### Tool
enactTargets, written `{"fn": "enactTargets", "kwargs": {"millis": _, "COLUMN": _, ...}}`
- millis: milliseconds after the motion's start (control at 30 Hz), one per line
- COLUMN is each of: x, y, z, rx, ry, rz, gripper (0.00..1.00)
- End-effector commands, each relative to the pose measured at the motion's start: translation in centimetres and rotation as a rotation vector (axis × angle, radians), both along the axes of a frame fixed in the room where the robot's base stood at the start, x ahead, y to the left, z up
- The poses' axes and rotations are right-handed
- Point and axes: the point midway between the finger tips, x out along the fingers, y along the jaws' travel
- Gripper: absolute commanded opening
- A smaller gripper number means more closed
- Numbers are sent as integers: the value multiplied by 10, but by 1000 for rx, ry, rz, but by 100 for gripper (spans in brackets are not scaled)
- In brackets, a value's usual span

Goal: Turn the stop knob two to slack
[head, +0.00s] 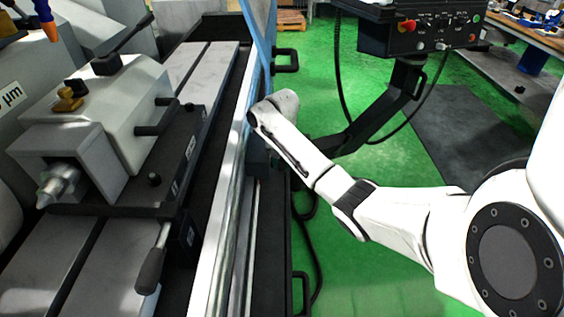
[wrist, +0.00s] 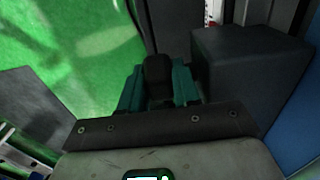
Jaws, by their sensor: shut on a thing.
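In the wrist view, a dark, rounded, knob-like thing (wrist: 158,72) stands up between the two teal fingers of my gripper (wrist: 158,88). My gripper is shut on it. No label shows on it, so I cannot tell from the picture that it is stop knob two, or how far it is turned. In the head view, my white arm reaches left to the grinder's front edge. My gripper and the knob are hidden there, beyond the end of the arm.
In the wrist view, a dark box (wrist: 250,75) stands close to the right of my fingers. In the head view, the tailstock (head: 95,120) with its lever (head: 152,262) sits on the grinder table. A control panel (head: 420,32) hangs at the top. Green floor (head: 355,235) is open below my arm.

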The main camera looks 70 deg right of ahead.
Motion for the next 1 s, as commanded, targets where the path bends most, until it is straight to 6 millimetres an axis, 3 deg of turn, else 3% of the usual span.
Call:
{"fn": "enactTargets", "kwargs": {"millis": 467, "x": 0, "y": 3, "z": 2, "rx": -74, "ry": -32, "rz": 1, "gripper": 1}}
{"fn": "enactTargets", "kwargs": {"millis": 1000, "x": -2, "y": 8, "z": -7, "rx": -503, "ry": -210, "rz": 3, "gripper": 1}}
